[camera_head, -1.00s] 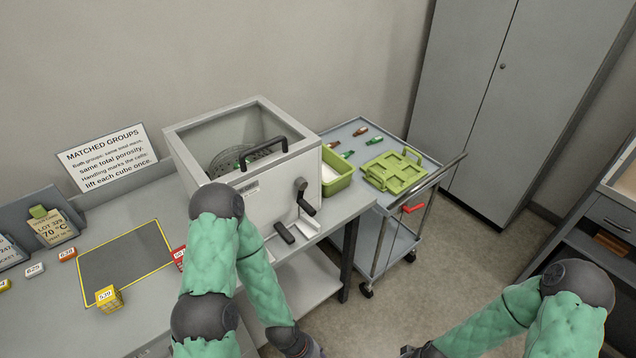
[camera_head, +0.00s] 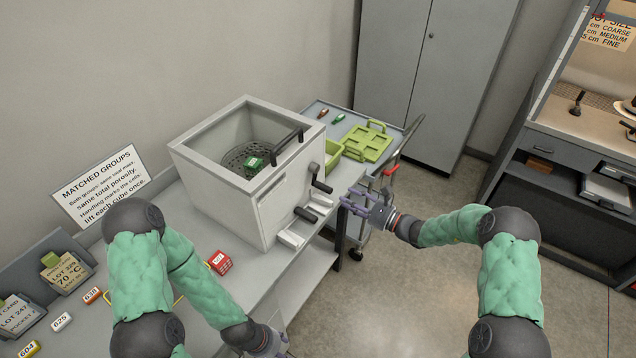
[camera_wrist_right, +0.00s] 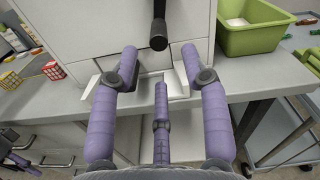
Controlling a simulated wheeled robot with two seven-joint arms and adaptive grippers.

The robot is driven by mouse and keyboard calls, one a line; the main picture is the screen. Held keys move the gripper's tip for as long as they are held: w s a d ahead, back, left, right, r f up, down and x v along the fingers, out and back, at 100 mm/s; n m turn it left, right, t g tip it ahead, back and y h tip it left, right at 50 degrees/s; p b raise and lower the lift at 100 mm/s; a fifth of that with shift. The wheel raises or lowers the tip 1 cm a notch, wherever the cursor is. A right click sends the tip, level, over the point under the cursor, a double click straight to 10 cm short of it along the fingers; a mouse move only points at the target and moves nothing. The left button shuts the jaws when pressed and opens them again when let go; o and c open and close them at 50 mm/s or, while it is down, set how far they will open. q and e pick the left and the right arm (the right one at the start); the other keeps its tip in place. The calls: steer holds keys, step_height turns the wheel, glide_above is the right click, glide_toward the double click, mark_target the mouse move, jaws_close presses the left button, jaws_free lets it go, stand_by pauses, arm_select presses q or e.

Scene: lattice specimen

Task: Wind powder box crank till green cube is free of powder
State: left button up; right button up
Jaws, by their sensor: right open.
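The grey powder box (camera_head: 285,200) stands open-topped on the bench. A green cube (camera_head: 253,163) sits inside on a dark perforated plate (camera_head: 235,158); I cannot make out how much powder is on it. The black crank (camera_head: 320,180) is on the box's front, and its handle hangs down in the right wrist view (camera_wrist_right: 158,32). My right gripper (camera_head: 360,203) is open and empty, its fingers pointing at the box front just below and apart from the crank. My left gripper (camera_head: 272,342) is low at the bench front, too cut off to judge.
A black-handled fitting (camera_head: 305,214) and white trays (camera_head: 292,238) jut from the box below the crank. A cart (camera_head: 340,125) carries a green tray (camera_head: 368,141). Open floor lies right of the bench.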

mark_target(316, 183)
steer(key=b+x, duration=0.1)
steer(key=x, duration=0.9)
steer(key=shift+a, duration=0.25)
jaws_close()
